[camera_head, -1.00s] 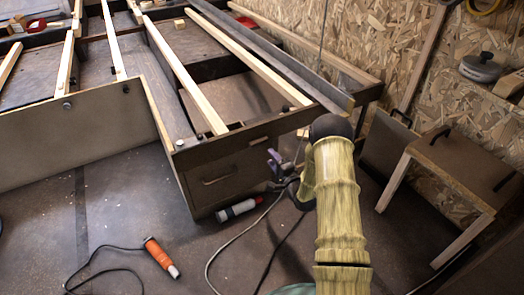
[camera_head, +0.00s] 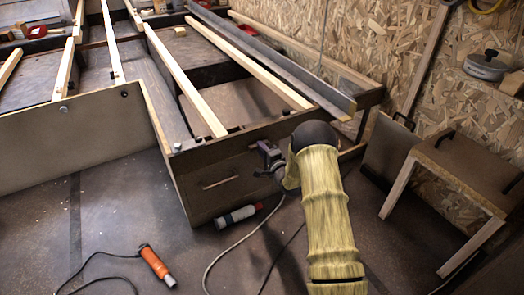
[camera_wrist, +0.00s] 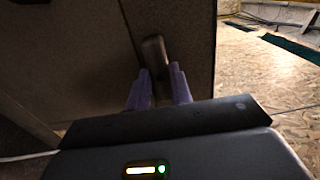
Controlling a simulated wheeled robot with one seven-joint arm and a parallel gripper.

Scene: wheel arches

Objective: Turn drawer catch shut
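The catch (camera_wrist: 154,52) is a small dark grey bar on a brown panel, seen in the wrist view. It stands nearly upright, tilted slightly. My gripper (camera_wrist: 160,69) has two purple fingers with a gap between them. The catch's lower end is at the fingertips, between them in the picture; I cannot tell whether they touch it. In the head view my gripper (camera_head: 268,155) is at the right part of the brown drawer front (camera_head: 200,203), which has a bar handle (camera_head: 220,182). The catch cannot be made out there.
An orange tool (camera_head: 155,263) with a cord lies further forward. A small bench (camera_head: 465,170) stands at the right by the chipboard wall (camera_head: 400,50). Open floor lies in front.

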